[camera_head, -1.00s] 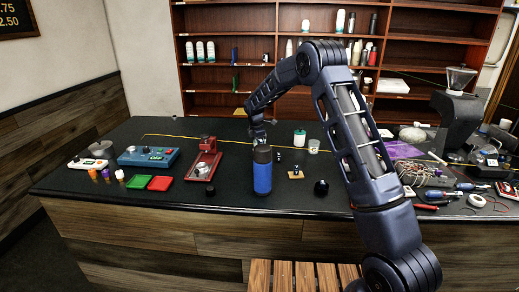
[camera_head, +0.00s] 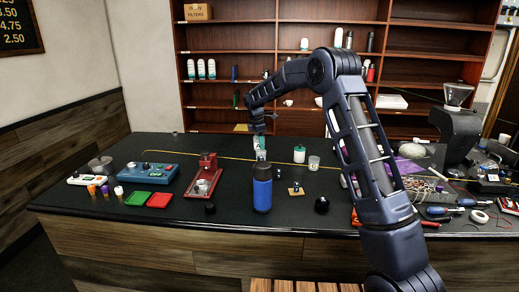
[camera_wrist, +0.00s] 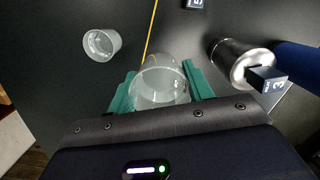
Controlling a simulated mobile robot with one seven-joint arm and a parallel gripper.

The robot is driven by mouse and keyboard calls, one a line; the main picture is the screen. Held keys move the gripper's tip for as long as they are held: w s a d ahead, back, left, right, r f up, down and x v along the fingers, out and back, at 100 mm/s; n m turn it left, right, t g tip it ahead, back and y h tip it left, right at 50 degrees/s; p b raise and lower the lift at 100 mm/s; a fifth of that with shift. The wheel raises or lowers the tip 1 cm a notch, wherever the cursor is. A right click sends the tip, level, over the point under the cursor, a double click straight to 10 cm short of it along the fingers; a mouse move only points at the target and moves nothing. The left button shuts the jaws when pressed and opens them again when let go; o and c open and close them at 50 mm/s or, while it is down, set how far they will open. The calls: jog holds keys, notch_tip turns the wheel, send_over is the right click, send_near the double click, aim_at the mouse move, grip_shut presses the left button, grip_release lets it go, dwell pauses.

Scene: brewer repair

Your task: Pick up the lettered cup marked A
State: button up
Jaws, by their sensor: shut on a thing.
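My gripper (camera_head: 259,142) is above the counter, just behind the blue bottle (camera_head: 262,190). In the wrist view its green fingers are closed on the two sides of a clear cup (camera_wrist: 161,90). I cannot read a letter on this cup. A second clear cup (camera_wrist: 102,44) stands apart to the left in the wrist view. A clear cup (camera_head: 314,163) also shows in the head view, right of the gripper. In the head view the held cup is hard to make out.
In the wrist view a metal cylinder (camera_wrist: 232,60) and a dark marked cube (camera_wrist: 268,79) are close on the right; another cube (camera_wrist: 195,4) marked E is at the top. A yellow line (camera_head: 205,156) crosses the counter.

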notch_tip(320, 180, up, 7)
dwell(0.7)
